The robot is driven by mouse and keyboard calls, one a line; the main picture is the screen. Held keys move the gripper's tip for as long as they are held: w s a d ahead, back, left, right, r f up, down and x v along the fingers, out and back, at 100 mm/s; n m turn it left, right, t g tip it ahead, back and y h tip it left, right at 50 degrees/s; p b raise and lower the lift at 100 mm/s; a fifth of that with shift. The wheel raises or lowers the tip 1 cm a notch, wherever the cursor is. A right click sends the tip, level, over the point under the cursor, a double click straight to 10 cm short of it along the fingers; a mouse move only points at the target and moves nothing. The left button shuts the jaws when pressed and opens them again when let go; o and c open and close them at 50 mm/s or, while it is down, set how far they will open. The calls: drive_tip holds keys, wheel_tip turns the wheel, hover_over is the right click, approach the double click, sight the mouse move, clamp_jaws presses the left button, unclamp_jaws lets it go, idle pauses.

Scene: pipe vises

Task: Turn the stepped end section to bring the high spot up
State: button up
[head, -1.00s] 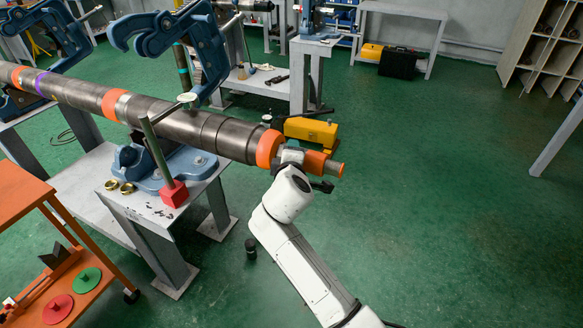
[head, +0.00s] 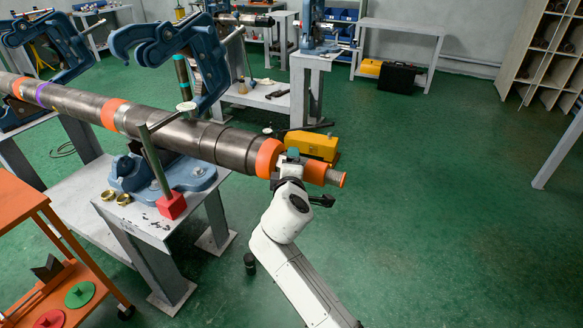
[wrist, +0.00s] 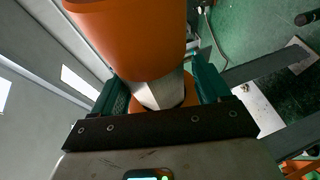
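The long grey stepped pipe (head: 175,130) lies across the vise stands. Its near end has a broad orange band (head: 268,158), a narrower orange section (head: 314,173) and a bare ridged tip (head: 340,179). My gripper (head: 291,160) is at the narrow part between the two orange parts, with a teal finger showing above the pipe. In the wrist view, teal fingers (wrist: 160,85) stand on both sides of a pale neck (wrist: 158,92), under a large orange section (wrist: 130,35). Whether the fingers press on the neck cannot be told. No high spot can be made out.
A yellow case (head: 312,146) is behind the pipe end. The green floor at right is clear.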

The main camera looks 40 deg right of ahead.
drive_tip(key=shift+o, duration=0.2)
drive_tip(key=shift+r, duration=0.1)
drive_tip(key=v, duration=1.1)
drive_tip(key=shift+p, duration=0.3)
drive_tip(key=shift+w, duration=0.1)
drive_tip(key=s+a+f+m+g+y+p, duration=0.2)
drive_tip(key=s+f+m+g+y+p, duration=0.3)
drive_tip(key=s+f, duration=0.75)
drive_tip(key=s+a+f+m+g+y, duration=0.1)
drive_tip(key=s+a+g+y, duration=0.1)
drive_tip(key=s, duration=0.5)
drive_tip(key=s+a+f+m+g+y+p, duration=0.1)
drive_tip(key=s+a+y, duration=0.3)
drive_tip(key=s, duration=0.4)
drive_tip(key=shift+a+f+m+g+p, duration=0.3)
drive_tip(key=shift+f+m+g, duration=0.15)
drive_tip(key=shift+g, duration=0.35)
drive_tip(key=shift+d, duration=0.1)
